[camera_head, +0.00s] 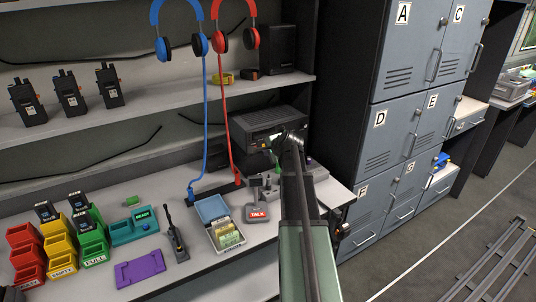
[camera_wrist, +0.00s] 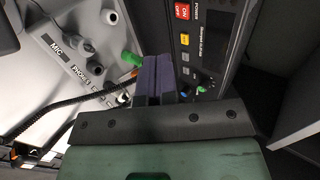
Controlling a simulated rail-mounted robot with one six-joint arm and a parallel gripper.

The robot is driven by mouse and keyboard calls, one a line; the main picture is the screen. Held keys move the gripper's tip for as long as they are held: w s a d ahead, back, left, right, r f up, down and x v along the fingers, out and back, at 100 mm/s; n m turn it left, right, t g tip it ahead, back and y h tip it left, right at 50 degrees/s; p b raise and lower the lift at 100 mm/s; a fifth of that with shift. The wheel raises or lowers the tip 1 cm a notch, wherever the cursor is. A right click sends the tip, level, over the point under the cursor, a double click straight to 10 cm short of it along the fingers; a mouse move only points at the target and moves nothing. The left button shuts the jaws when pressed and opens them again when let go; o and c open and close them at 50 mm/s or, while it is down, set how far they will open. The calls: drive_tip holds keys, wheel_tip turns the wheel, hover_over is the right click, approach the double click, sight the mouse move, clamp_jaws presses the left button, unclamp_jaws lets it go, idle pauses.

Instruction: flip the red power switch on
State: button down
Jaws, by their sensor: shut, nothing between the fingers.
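The red power switch (camera_wrist: 183,11), marked ON and OFF, is at the top of the wrist view on the front panel of a black radio unit (camera_wrist: 215,40). An orange button is just below it. My gripper (camera_wrist: 157,62) is shut and empty, its dark purple fingers beside the panel, below and left of the switch and apart from it in the picture. In the head view the radio unit (camera_head: 262,122) stands at the back of the counter. My arm covers its right part, and I cannot make out the switch there.
A light panel (camera_wrist: 75,50) marked MIC and PHONES, with plugs and a black cable, lies left of the fingers. Small knobs sit on the radio near the fingers. The counter (camera_head: 265,228) also holds a TALK microphone (camera_head: 257,212), a blue card box (camera_head: 212,208) and coloured bins (camera_head: 60,240).

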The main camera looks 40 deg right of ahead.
sight(257, 144)
drive_tip(key=w+d+f+b, duration=0.1)
drive_tip(key=w+f+b, duration=0.1)
drive_tip(key=w, duration=0.7)
drive_tip(key=shift+d+f+b, duration=0.3)
drive_tip(key=shift+d+f, duration=0.05)
drive_tip(key=shift+f, duration=0.5)
drive_tip(key=shift+w, duration=0.1)
drive_tip(key=shift+w+d+r+p, duration=0.2)
drive_tip(key=shift+r+p, duration=0.05)
drive_tip(key=shift+p, duration=0.2)
drive_tip(key=shift+w+a+r+g+p, duration=0.15)
drive_tip(key=shift+r+g+p, duration=0.25)
drive_tip(key=shift+r+p, duration=0.45)
drive_tip(key=shift+f, duration=0.2)
